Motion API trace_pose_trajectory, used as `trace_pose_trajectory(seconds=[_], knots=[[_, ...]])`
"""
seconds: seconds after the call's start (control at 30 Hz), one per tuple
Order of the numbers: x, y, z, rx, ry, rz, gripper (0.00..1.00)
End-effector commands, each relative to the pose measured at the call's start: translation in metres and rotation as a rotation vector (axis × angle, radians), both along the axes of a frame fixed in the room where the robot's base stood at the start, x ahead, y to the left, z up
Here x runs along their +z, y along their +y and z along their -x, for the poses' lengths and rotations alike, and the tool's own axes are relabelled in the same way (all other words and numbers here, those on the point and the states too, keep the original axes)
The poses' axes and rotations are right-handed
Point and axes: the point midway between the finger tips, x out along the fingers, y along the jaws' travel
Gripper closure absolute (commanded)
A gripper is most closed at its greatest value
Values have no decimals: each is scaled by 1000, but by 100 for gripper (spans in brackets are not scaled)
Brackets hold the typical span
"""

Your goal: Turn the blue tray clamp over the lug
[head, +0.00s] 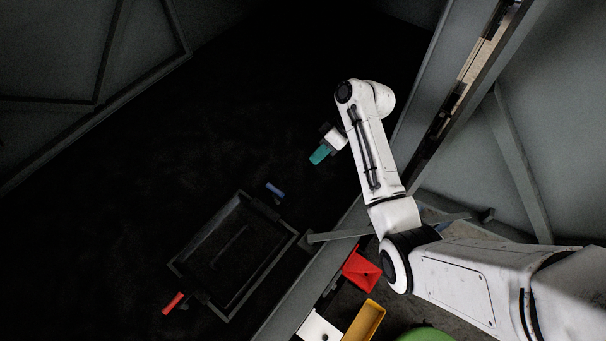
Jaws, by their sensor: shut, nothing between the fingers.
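The blue tray clamp (274,190) is a short blue bar by the upper right corner of a dark rectangular tray (268,272). It sticks out up and left, away from the tray. The lug is too dark and small to make out clearly. My gripper (319,154), with teal fingers, is shut and empty. It is above and right of the blue clamp in the picture, apart from it. Its height over the floor cannot be told.
A red clamp (172,303) is at the tray's lower left corner. Grey frame walls (310,280) bound the dark enclosure on the right. Outside are a red bin (361,269), a yellow bin (363,322) and a green round thing (426,335). The dark floor left of the tray looks clear.

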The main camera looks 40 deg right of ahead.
Motion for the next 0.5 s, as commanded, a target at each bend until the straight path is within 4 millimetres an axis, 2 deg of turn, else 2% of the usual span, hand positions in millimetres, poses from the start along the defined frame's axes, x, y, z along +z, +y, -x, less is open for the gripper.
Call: trace_pose_trajectory(seconds=[0.17,0.5], knots=[[-21,14,-5,4,4,-1,100],[-77,46,-23,2,5,1,100]])
